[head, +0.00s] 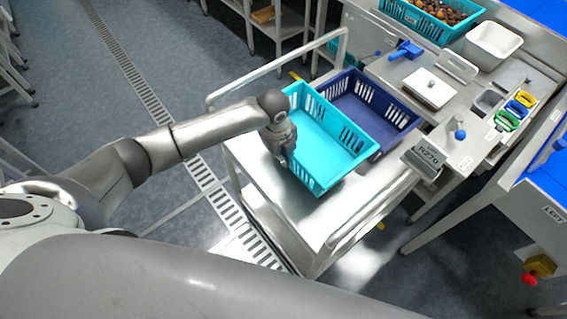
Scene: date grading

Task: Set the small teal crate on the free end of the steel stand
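The small teal crate (341,167) is empty and sits over the steel stand (268,185), its far right side close against or overlapping a dark blue crate (397,137). I cannot tell whether the teal crate's base touches the stand top. My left gripper (284,157) is at the teal crate's left long wall, pointing down, and appears shut on its rim; its fingertips are partly hidden. The near left end of the stand top is bare. My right gripper is not in view.
The stand has raised tube rails (283,66) at its ends. To the right is a steel bench with a white scale (431,88), a white tub (491,46), a fruit-filled teal crate (409,15) and coloured-handled tools. Floor on the left is open.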

